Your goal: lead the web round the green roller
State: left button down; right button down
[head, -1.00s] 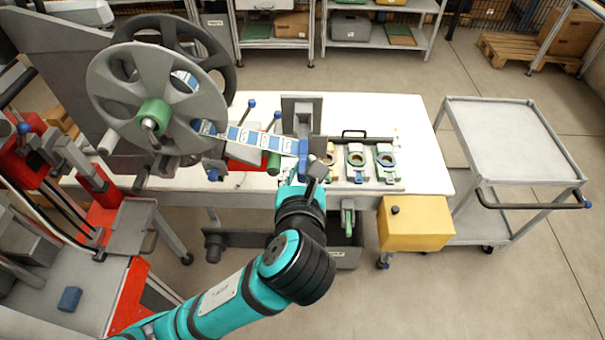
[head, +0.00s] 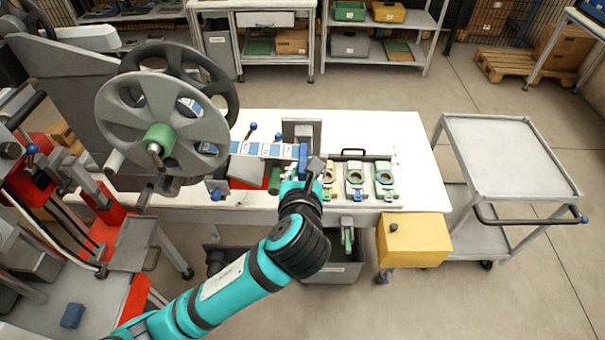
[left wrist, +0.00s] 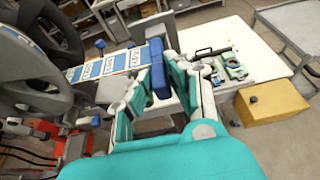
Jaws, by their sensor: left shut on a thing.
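The web (head: 268,150), a pale strip with blue printed labels, runs from the large grey reel (head: 108,112) to a blue end piece (head: 303,154). My left gripper (head: 314,168) is shut on that blue end piece, which also shows between the fingers in the left wrist view (left wrist: 158,68). The green roller (head: 275,180) is a short cylinder at the table's near side, just below the web in the head view. The web does not appear bent round it. The strip looks taut and nearly level. The roller cannot be told clearly in the left wrist view. My right gripper is not in view.
A grey upright block (head: 301,127) stands behind the gripper. Several flat fixtures with round rings (head: 355,180) lie to its right on the white table (head: 405,135). A yellow box (head: 415,243) is at the table's front right, with a grey cart (head: 500,155) beyond.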

aim_at(302, 155)
pick_arm(q)
jog(key=shift+w+a+f, duration=0.1)
jog(key=shift+w, duration=1.2)
jog(key=shift+w+f, duration=0.1)
jog(key=shift+w, duration=1.2)
jog(key=shift+s, duration=0.1)
